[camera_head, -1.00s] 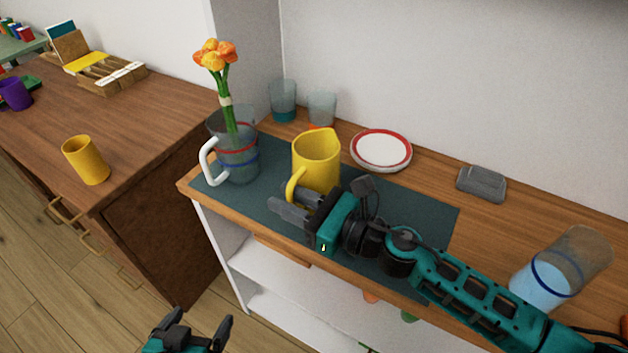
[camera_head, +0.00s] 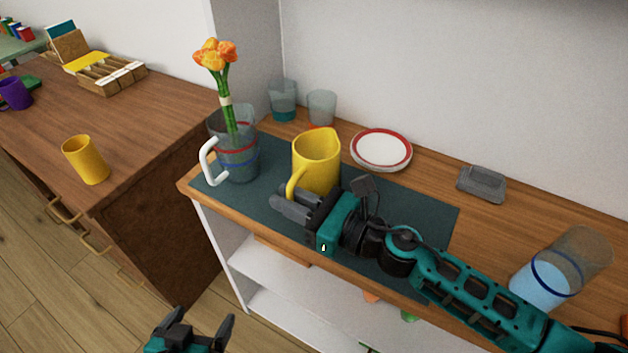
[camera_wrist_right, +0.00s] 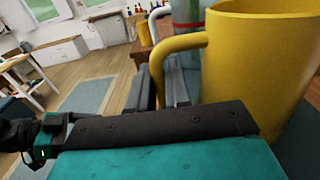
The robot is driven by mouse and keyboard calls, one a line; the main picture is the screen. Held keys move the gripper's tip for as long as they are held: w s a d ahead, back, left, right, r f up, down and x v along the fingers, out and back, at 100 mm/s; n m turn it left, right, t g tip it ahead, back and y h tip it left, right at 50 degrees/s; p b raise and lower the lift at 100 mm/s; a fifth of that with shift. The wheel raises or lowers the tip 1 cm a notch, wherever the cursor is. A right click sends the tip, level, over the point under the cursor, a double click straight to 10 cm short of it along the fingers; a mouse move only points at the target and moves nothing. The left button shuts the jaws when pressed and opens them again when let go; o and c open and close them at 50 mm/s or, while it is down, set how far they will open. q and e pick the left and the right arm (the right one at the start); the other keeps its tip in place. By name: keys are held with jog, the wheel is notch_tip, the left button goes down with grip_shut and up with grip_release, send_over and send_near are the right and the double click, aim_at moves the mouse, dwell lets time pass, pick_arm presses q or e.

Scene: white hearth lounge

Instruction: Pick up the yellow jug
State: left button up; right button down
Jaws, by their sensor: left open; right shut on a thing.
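The yellow jug (camera_head: 318,160) stands upright on a dark mat (camera_head: 420,216) on the wooden shelf top, its handle toward the front left. My right gripper (camera_head: 287,207) is at the jug's front, its fingers at the handle. In the right wrist view the jug (camera_wrist_right: 262,60) fills the right side, and its handle (camera_wrist_right: 178,44) comes down at the gripper's fingers (camera_wrist_right: 163,88). The fingers are closed on the handle; the grip itself is partly hidden. My left gripper (camera_head: 203,325) is open and empty, low in front of the shelf.
A clear jug (camera_head: 236,160) with orange flowers stands left of the yellow jug. Plates (camera_head: 381,149), two glasses (camera_head: 321,107) and a grey box (camera_head: 482,184) are behind. A tilted-looking clear vessel (camera_head: 566,268) is at right. A yellow cup (camera_head: 86,160) is on the left cabinet.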

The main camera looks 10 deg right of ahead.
dwell(0.4)
jog(key=shift+r, duration=0.1)
jog(key=shift+r, duration=0.1)
jog(key=shift+r, duration=0.2)
notch_tip(320, 180, up, 10)
jog(key=p, duration=0.6)
jog(key=shift+f, duration=0.25)
notch_tip(320, 180, up, 10)
dwell(0.4)
